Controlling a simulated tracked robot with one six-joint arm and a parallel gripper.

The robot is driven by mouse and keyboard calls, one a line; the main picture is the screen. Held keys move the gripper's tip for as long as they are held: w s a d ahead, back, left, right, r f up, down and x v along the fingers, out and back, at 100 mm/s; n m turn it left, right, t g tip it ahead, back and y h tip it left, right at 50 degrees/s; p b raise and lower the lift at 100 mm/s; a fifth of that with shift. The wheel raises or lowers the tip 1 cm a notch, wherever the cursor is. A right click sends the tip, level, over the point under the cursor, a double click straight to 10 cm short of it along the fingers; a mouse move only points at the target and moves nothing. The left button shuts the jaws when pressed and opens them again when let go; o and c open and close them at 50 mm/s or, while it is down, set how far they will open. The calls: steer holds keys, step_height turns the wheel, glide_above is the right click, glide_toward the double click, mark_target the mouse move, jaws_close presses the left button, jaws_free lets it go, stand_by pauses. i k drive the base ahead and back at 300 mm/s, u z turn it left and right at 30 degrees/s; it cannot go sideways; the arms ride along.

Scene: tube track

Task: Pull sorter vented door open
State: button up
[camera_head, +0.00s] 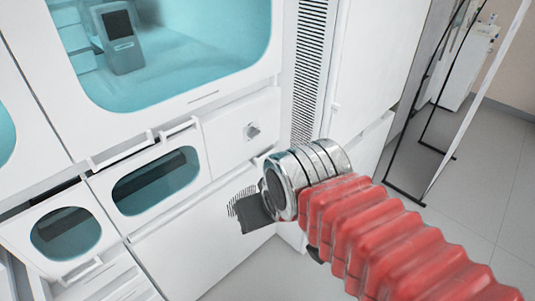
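A large white machine with teal windows fills the left and middle. Its lower white door panel (185,248) bears a small patch of fine vent slits (240,196), partly covered by a dark grey piece. This panel looks shut, flush with the front. My arm, in red bellows with a metal wrist, reaches in from the lower right and ends in front of the panel's upper right part. The dark grey piece (256,213) just below the wrist seems to be part of my gripper. Its fingertips cannot be made out, and contact with the panel cannot be judged.
A white panel with a small knob (252,131) sits above the vented one. A tall slotted grille (309,65) runs up beside the large window. Small windowed doors (156,181) are at left. A black-framed glass panel (440,150) stands at right on open tiled floor (490,225).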

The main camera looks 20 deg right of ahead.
mark_target(189, 252)
steer(key=z, duration=0.05)
steer(key=i, duration=0.95)
steer(key=u, duration=0.05)
